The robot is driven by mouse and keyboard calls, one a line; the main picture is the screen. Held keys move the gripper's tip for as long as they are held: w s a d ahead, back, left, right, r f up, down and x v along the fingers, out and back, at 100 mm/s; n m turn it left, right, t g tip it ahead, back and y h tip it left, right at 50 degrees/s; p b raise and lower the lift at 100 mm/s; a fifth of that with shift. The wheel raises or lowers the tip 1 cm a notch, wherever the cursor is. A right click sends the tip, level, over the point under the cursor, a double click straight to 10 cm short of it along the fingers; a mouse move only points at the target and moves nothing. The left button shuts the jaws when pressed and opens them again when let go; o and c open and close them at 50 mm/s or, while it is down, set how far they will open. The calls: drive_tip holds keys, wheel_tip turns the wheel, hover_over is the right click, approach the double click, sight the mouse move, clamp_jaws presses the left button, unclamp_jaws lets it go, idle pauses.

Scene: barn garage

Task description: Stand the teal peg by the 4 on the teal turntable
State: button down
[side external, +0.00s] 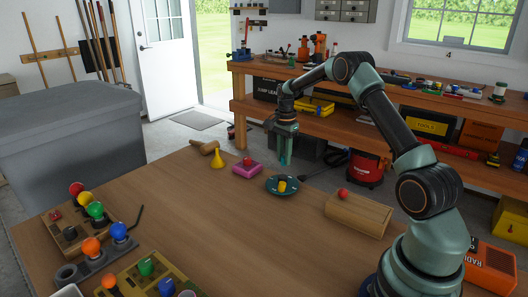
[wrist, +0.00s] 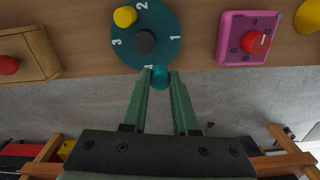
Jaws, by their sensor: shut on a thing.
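The teal turntable (side external: 270,186) lies flat on the workbench. The wrist view shows its face (wrist: 170,27) with the numbers 1 to 4 around a dark central knob (wrist: 145,42). A yellow peg (wrist: 125,16) stands by the 2. The 4 (wrist: 148,68) is at the rim nearest my gripper, partly covered by a fingertip. My gripper (wrist: 159,76) is shut on the teal peg (wrist: 161,79), which shows between its fingertips just beside the 4. In the side view my gripper (side external: 286,155) hangs above the turntable's far side. The peg's lower end and any contact cannot be told.
A pink timer with a red knob (wrist: 249,40) and a yellow funnel (side external: 217,160) stand left of the turntable in the side view. Boards with coloured balls (side external: 75,233) are at front left. The middle of the bench is clear.

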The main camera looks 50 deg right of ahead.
drive_tip(key=shift+f, duration=2.3)
drive_tip(key=c, duration=0.7)
unclamp_jaws()
drive_tip(key=shift+f, duration=0.1)
